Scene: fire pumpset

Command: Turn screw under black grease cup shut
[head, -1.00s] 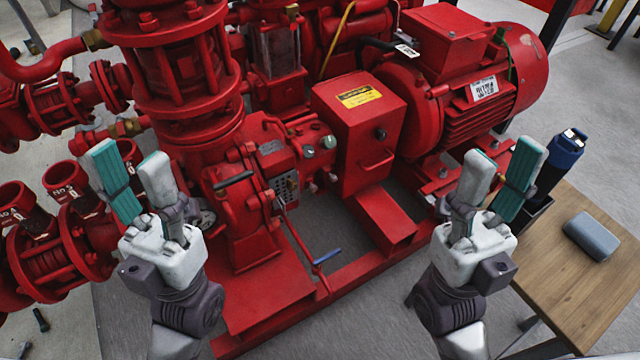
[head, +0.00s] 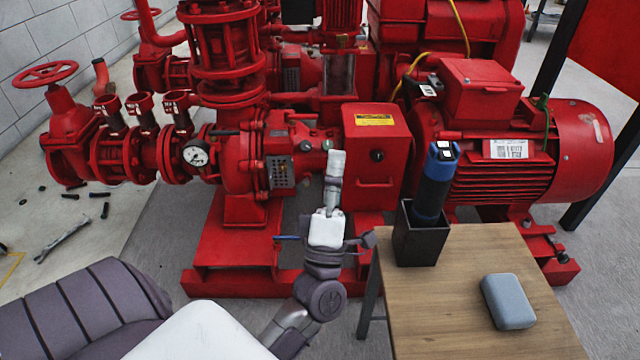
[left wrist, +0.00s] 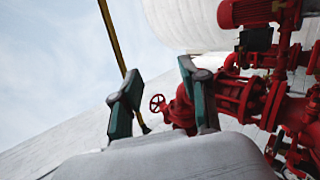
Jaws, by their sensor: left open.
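The red pump housing (head: 246,160) stands left of the middle in the head view. Small round caps, one dark (head: 305,146) and one greenish, sit on its bearing part beside the red box; I cannot tell for sure which is the black grease cup, and no screw under it can be made out. My left gripper (head: 337,160) points up in front of the red box, seen edge-on, right of the caps. In the left wrist view its green-padded fingers (left wrist: 160,70) are apart with nothing between them. My right gripper is out of view.
A wooden table (head: 455,330) at the right holds a grey case (head: 508,301) and a black holder (head: 421,240) with a blue-black tool (head: 436,180). The red base frame (head: 235,245) runs along the floor. Bolts and a wrench (head: 62,240) lie at the left.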

